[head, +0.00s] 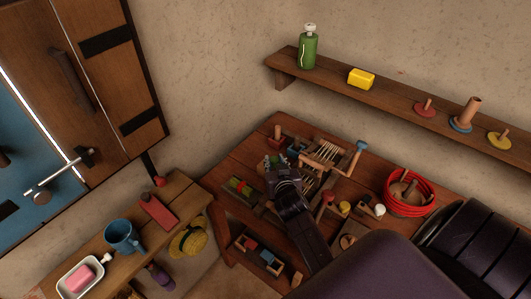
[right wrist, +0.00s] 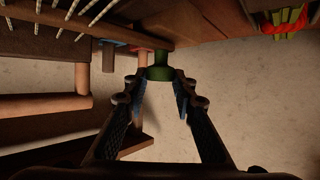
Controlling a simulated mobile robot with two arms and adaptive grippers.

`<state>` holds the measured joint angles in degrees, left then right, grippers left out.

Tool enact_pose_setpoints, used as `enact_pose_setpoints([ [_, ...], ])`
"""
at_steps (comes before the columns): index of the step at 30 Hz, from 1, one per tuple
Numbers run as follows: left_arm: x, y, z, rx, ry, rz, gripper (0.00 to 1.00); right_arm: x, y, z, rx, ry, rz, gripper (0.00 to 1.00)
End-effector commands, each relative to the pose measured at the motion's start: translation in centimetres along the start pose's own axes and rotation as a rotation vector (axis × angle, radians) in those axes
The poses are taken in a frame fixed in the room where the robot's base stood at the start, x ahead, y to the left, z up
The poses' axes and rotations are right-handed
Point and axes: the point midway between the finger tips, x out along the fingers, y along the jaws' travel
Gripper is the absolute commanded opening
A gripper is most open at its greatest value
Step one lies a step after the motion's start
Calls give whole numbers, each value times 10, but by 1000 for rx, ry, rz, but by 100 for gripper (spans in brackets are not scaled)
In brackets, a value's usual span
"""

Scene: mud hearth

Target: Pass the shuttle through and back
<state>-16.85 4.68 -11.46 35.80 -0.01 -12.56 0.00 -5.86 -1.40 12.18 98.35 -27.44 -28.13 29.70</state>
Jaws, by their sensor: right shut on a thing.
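A small wooden loom frame (head: 327,153) with pale threads stands on the wooden table (head: 285,128). Its threads also show at the top left of the right wrist view (right wrist: 85,18). My right gripper (head: 277,165) is at the left side of the frame. In the right wrist view my right gripper (right wrist: 160,88) has its fingers on either side of a green knob (right wrist: 160,73), and it is shut on it. I cannot tell whether this is the shuttle. My left gripper is not in view.
A mallet with a blue end (head: 360,146) and a red-headed one (head: 328,197) are close to the frame. A red cord coil (head: 432,207) lies at the right. A divided tray (head: 258,252) is at the front left. A wall shelf (head: 390,92) runs behind.

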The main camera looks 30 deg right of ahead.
Motion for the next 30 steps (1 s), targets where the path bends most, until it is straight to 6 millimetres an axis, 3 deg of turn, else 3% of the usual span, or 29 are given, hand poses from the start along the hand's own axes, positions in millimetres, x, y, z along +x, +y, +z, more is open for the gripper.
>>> enact_pose_setpoints([
  [7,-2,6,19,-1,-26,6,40,-3,2,2,3,0,-1,0],
  [11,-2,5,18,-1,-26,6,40,-3,2,1,2,1,-1,0],
  [12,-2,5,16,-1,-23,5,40,-3,2,2,2,1,-1,27],
  [17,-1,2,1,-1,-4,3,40,-3,3,2,1,0,-1,43],
  [26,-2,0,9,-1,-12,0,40,-5,3,2,1,0,-1,43],
  [30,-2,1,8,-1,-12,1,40,-19,3,3,2,-1,-1,43],
])
